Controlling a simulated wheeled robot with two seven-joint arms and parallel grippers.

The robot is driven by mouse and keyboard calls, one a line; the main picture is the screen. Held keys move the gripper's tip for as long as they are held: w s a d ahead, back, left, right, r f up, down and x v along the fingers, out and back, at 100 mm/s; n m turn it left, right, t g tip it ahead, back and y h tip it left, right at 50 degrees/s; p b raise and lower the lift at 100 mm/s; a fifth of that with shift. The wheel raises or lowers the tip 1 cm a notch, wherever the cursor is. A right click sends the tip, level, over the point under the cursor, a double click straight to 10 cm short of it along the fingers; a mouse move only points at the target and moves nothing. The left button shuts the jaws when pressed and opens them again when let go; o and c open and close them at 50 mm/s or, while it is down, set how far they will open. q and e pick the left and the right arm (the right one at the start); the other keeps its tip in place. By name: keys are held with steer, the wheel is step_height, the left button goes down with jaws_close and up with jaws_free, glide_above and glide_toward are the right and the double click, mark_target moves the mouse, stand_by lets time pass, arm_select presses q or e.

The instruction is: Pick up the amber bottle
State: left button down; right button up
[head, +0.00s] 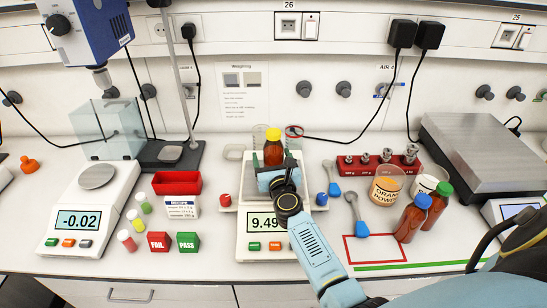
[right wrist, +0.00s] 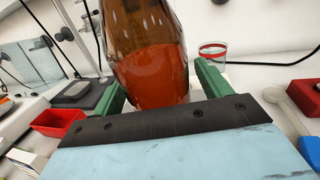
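An amber bottle with a yellow cap (head: 273,150) stands upright over the middle balance (head: 243,235), its lower part hidden by my right gripper (head: 277,176). In the right wrist view the bottle (right wrist: 150,55) fills the top centre, with reddish-brown contents. The green fingers of my right gripper (right wrist: 160,88) lie on either side of its lower part. A narrow gap shows between the bottle and the right-hand finger, so the gripper looks open around it. Two more amber bottles, blue-capped (head: 411,219) and green-capped (head: 438,203), stand at the right. My left gripper is out of view.
A glass beaker (head: 293,136) stands close behind the bottle. A red weight rack (head: 378,172), an orange powder jar (head: 386,187) and a blue-handled spoon (head: 357,215) lie to the right. A red tray (head: 177,183) and another balance (head: 90,210) are left. A red-outlined area (head: 348,250) is bare.

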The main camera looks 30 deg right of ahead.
steer(key=c, duration=1.2)
steer(key=shift+r, duration=0.1)
steer(key=shift+c, duration=0.3)
